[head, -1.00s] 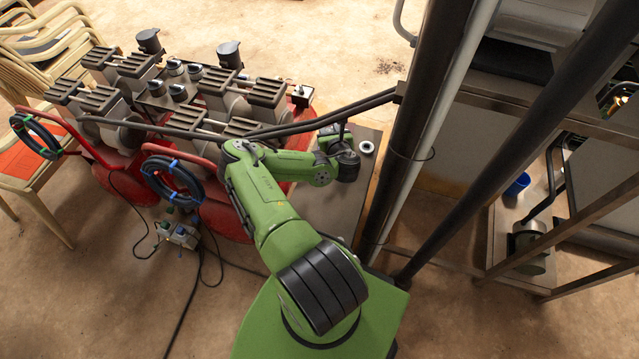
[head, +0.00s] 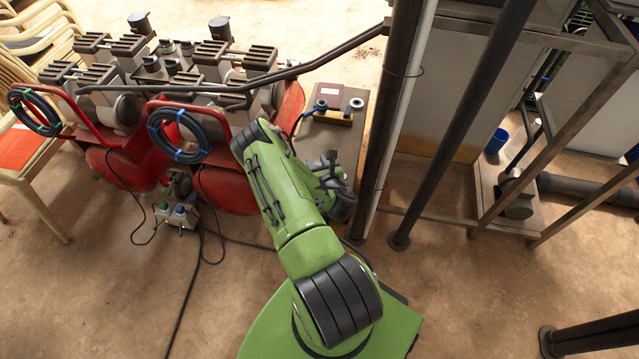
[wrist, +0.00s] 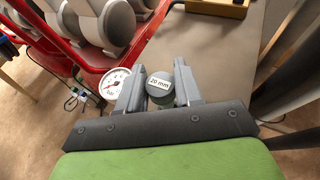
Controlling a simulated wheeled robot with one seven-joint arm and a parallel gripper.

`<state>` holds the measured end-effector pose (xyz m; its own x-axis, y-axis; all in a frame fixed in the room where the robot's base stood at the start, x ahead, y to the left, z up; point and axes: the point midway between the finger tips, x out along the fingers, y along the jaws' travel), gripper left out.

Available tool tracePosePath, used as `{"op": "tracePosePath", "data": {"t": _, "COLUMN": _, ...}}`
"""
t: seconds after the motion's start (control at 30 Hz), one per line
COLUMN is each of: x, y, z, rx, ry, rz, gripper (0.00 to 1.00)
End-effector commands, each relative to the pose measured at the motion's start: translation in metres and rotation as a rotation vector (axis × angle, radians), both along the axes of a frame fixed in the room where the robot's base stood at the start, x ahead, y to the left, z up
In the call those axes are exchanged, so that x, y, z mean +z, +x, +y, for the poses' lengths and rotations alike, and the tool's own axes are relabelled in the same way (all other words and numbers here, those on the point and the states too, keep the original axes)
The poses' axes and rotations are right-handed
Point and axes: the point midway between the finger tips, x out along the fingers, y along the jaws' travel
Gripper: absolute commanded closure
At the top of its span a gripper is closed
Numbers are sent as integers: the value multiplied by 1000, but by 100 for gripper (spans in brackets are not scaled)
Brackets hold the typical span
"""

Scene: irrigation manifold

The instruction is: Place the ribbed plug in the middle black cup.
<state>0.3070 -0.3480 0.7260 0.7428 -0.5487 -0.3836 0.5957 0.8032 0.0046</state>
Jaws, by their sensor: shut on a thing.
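My gripper (wrist: 159,78) is shut on a short round plug (wrist: 160,85) with a dark grey top and a white "20 mm" label. A greenish part shows below the top; I cannot make out ribs. Two large black cups, a left one (head: 140,22) and a right one (head: 220,28), stand at the back of the manifold. Small dark round fittings (head: 172,66) sit between the grey manifold blocks. I cannot tell which is the middle black cup.
A brown table (head: 338,140) bears a wooden block (head: 333,117) and a pale ring (head: 357,103). A pressure gauge (wrist: 114,83) shows left of my fingers. Red frames with coiled black hoses (head: 176,135) stand left. Dark posts (head: 398,95) rise right of the table.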

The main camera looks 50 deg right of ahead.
Motion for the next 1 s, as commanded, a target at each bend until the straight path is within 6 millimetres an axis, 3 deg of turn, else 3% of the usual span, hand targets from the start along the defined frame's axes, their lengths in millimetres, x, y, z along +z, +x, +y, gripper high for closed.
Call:
{"op": "tracePosePath", "data": {"t": 0.3, "x": -49, "y": 0, "z": 0, "rx": -1, "ry": 0, "rz": 0, "gripper": 94}}
{"op": "tracePosePath", "data": {"t": 0.63, "x": -51, "y": 0, "z": 0, "rx": -1, "ry": 0, "rz": 0, "gripper": 94}}
{"op": "tracePosePath", "data": {"t": 0.67, "x": -51, "y": 0, "z": 0, "rx": -1, "ry": 0, "rz": 0, "gripper": 64}}
{"op": "tracePosePath", "data": {"t": 0.8, "x": -50, "y": 0, "z": 0, "rx": -1, "ry": 0, "rz": 0, "gripper": 42}}
{"op": "tracePosePath", "data": {"t": 1.0, "x": -50, "y": 0, "z": 0, "rx": -1, "ry": 0, "rz": 0, "gripper": 40}}
